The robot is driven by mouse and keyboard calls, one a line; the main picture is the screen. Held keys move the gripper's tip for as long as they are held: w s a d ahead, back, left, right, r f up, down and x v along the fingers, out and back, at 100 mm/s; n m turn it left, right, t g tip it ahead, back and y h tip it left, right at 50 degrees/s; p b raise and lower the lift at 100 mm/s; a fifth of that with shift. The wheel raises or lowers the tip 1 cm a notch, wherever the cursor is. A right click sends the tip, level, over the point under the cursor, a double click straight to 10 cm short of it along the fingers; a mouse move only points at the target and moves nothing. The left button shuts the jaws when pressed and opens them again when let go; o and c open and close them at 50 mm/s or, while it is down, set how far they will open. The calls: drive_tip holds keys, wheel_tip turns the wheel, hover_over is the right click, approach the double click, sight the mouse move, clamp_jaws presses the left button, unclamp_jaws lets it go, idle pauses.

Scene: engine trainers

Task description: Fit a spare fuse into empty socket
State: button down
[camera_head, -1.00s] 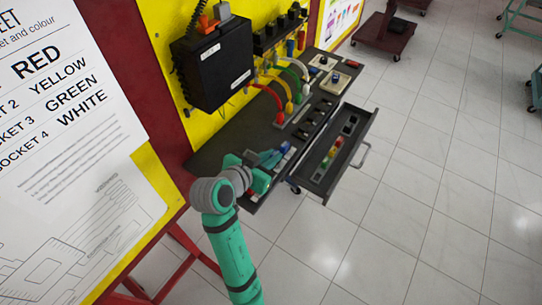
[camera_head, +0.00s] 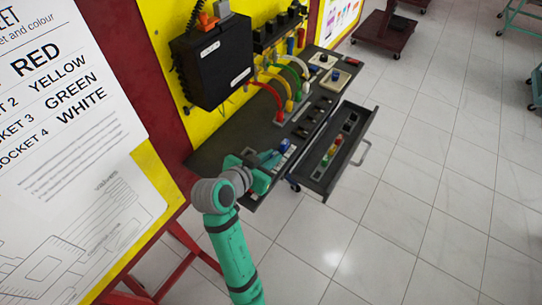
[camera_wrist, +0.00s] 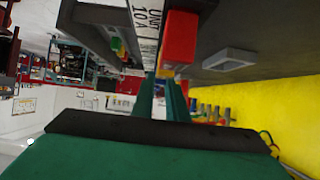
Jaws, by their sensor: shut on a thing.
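My gripper (camera_head: 272,162) is at the near end of the dark bench top (camera_head: 215,160), low over its surface. In the wrist view its two green fingers (camera_wrist: 161,80) are close together, shut on a small fuse that they mostly hide; I cannot tell its colour. A red block (camera_wrist: 180,38) stands just beyond the fingertips, beside a white label reading "UNIT 10 A" (camera_wrist: 146,18). Whether the held fuse touches anything is not clear. A blue piece (camera_head: 285,146) is on the bench close to the gripper. The empty socket cannot be made out.
An open drawer (camera_head: 347,163) with coloured pieces (camera_head: 331,152) juts out right of the gripper. Red, yellow, green and white cables (camera_head: 280,90) arch over the bench. A black box (camera_head: 212,62) hangs on the yellow panel.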

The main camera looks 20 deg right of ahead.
drive_tip(key=shift+f, duration=0.15)
drive_tip(key=c, duration=2)
unclamp_jaws()
drive_tip(key=shift+r+v, duration=0.2)
drive_tip(key=shift+v, duration=1.05)
drive_tip(key=shift+r+v, duration=0.2)
drive_tip(key=shift+v, duration=1.05)
drive_tip(key=shift+w+d, duration=0.1)
drive_tip(key=shift+d, duration=0.05)
drive_tip(key=shift+r, duration=1.95)
